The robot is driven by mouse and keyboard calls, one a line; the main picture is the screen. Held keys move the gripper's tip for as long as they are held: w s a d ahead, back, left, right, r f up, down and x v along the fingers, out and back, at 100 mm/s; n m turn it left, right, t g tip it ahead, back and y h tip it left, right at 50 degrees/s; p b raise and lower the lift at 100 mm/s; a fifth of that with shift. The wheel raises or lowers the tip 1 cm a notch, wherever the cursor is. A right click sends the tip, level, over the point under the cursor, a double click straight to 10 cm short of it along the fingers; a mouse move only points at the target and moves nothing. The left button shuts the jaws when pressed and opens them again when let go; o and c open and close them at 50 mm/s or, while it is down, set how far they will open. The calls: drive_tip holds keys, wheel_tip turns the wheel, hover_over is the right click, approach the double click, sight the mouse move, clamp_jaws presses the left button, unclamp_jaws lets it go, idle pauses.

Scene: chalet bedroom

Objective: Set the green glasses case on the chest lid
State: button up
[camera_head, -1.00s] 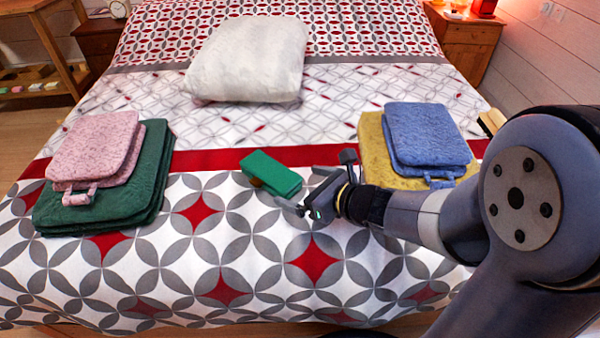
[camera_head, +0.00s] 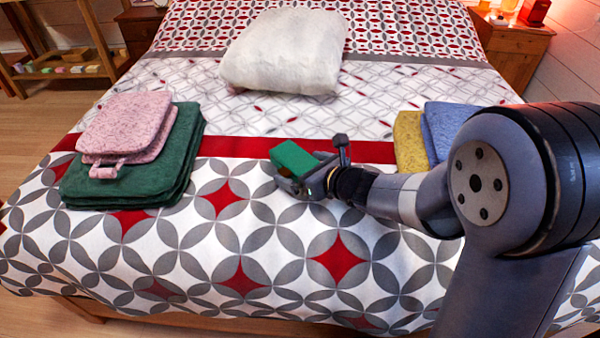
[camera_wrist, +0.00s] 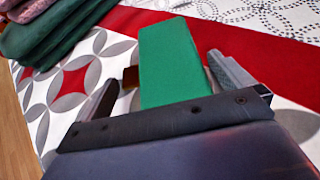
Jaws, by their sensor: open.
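The green glasses case (camera_head: 294,158) lies on the bed in the head view, just at the tips of my gripper (camera_head: 308,168). In the wrist view the case (camera_wrist: 168,62) sits between the two fingers of my gripper (camera_wrist: 165,78), with the white and red cover showing in gaps on either side. My gripper is open around it, and the near end of the case is hidden by the gripper body. A small brown thing (camera_wrist: 130,76) shows at the left of the case. I cannot make out a chest lid in either view.
Pink towels on green ones (camera_head: 125,130) lie at the left of the bed. Blue (camera_head: 447,125) and yellow (camera_head: 409,138) towels lie behind my arm at right. A white pillow (camera_head: 285,50) is farther back. The patterned cover in front is clear.

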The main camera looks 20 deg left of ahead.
drive_tip(key=shift+c, duration=0.2)
drive_tip(key=c, duration=1.5)
